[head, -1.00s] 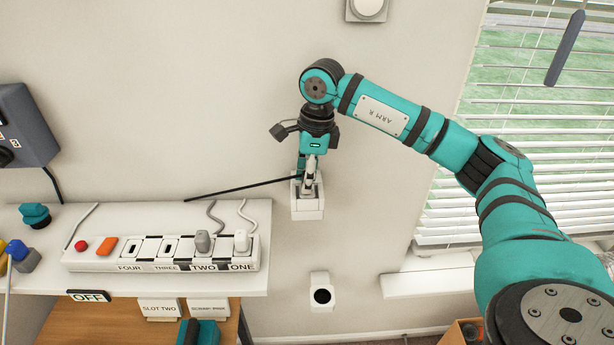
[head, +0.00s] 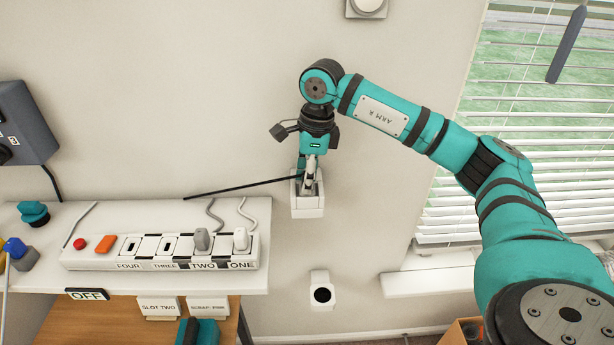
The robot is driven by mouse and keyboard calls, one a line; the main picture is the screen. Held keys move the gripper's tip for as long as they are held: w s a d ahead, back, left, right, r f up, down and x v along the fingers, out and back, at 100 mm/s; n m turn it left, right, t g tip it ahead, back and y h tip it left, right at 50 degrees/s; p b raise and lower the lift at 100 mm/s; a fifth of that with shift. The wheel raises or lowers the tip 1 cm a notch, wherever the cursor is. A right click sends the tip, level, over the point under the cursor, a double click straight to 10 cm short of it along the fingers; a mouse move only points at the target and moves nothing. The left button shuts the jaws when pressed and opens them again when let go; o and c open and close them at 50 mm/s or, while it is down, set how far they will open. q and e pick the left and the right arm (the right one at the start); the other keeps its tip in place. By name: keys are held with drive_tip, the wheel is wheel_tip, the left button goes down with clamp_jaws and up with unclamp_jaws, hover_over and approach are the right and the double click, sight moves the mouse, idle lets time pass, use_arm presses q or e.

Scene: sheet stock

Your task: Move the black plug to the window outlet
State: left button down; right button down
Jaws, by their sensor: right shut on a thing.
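My right gripper (head: 311,178) points down at a white wall box (head: 307,208) left of the window. It is shut, with its fingertips at the box's upper part. A thin black cable (head: 240,186) runs from the fingers out to the left, over the white shelf's back edge. The black plug itself is hidden by the fingers, so I cannot tell how far it sits in the box.
A white power strip (head: 110,262) on the white shelf (head: 245,285) holds two grey and white plugs at TWO and ONE. A second white wall box (head: 321,278) with a round black opening is lower down. The window blinds (head: 500,150) hang at right.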

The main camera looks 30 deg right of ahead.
drive_tip(key=shift+s+f, duration=0.15)
drive_tip(key=shift+f, duration=0.15)
idle(0.7)
drive_tip(key=c, duration=0.9)
unclamp_jaws()
drive_tip(key=shift+o, duration=0.2)
drive_tip(key=shift+r, duration=0.1)
drive_tip(key=o, duration=0.5)
drive_tip(key=shift+c, duration=0.2)
drive_tip(key=shift+r, duration=0.1)
drive_tip(key=shift+s+d+r+p, duration=0.1)
drive_tip(key=shift+d+r+p, duration=0.1)
drive_tip(key=shift+r+p, duration=1.25)
drive_tip(key=shift+d+r+p, duration=0.2)
drive_tip(key=shift+r+p, duration=0.55)
drive_tip(key=shift+r, duration=1.25)
